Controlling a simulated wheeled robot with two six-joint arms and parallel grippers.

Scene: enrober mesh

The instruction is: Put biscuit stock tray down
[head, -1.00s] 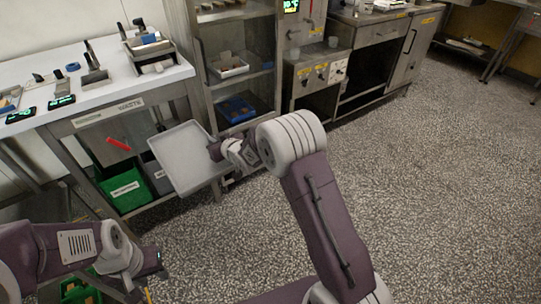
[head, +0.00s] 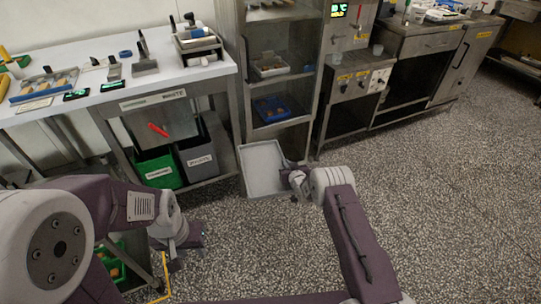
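The biscuit stock tray (head: 262,168) is a pale grey, shallow, empty rectangular tray. It hangs tilted in the air in front of the metal shelf rack, above the floor. My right gripper (head: 288,168) is at the tray's right edge and appears shut on its rim; the fingertips are small and partly hidden. My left gripper (head: 178,258) is low at the left, apart from the tray. Its fingers point down and away, so I cannot tell whether it is open or shut.
A white worktable (head: 100,85) with tools stands at the left. Below it are a green bin (head: 158,170) and a grey bin (head: 198,158). The rack holds a blue tray (head: 278,108) and a white tray (head: 270,65). The speckled floor (head: 440,190) at right is clear.

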